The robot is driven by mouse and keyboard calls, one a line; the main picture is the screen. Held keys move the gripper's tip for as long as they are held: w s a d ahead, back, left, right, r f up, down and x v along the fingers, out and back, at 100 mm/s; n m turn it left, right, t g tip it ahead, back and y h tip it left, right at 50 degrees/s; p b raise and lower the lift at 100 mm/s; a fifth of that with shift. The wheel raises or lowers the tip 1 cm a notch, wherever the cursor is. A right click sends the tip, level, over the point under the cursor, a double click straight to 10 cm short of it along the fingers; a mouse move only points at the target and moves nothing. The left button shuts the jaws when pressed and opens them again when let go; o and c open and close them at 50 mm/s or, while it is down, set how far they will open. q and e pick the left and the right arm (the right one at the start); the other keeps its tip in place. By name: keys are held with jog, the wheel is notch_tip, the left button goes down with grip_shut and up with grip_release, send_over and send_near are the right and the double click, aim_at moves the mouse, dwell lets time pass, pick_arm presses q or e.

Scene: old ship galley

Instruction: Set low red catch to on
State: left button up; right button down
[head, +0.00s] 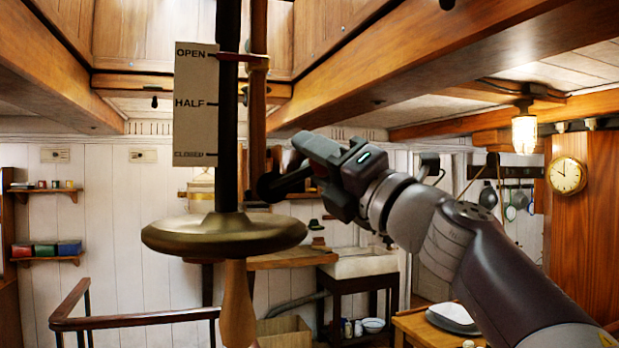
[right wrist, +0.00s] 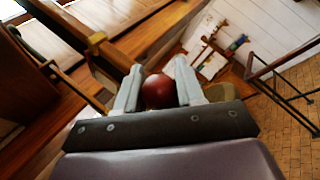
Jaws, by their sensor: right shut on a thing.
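In the right wrist view a round dark-red knob (right wrist: 158,91) sits between the two pale fingers of my right gripper (right wrist: 159,84), which is shut on it. In the head view my right gripper (head: 286,170) reaches in from the right, at mid-height beside the dark upright pole (head: 228,130). The knob's mounting and the rest of the catch are hidden, and I cannot read its setting. My left gripper is not in view.
A plate marked OPEN, HALF and CLOSED (head: 194,130) stands by the pole, with a red pointer (head: 240,57) near OPEN. A brass disc (head: 224,234) sits low on the pole. Wooden beams (head: 480,50) hang overhead. A railing (head: 140,318) stands at lower left.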

jog(key=m+t+b, duration=0.1)
jog(key=f+m+h+b, duration=0.1)
jog(key=m, duration=0.1)
jog(key=f+m+t+b, duration=0.1)
jog(key=shift+w+d+f+m+t+h, duration=0.1)
jog(key=shift+w+d+m+t+h, duration=0.1)
jog(key=shift+d+m+t+h, duration=0.1)
jog(key=shift+w+d+f+m+t+h+b, duration=0.15)
jog(key=shift+m+t+h+b, duration=0.2)
jog(key=shift+m+b, duration=0.25)
jog(key=shift+s+f+m+t+h+b, duration=0.15)
jog(key=shift+m+t+h+b, duration=0.15)
jog(key=shift+m, duration=0.4)
jog(key=shift+w+f+m+t+h+b, duration=0.2)
jog(key=shift+m+t+h+b, duration=0.1)
jog(key=shift+m+t, duration=0.1)
jog(key=c, duration=0.9)
grip_release()
jog(key=shift+c, duration=0.2)
jog(key=shift+o, duration=1.2)
jog(key=shift+w, duration=0.1)
jog(key=b+v, duration=0.5)
jog(key=v, duration=0.7)
jog(key=shift+b, duration=0.35)
jog(key=shift+f, duration=0.1)
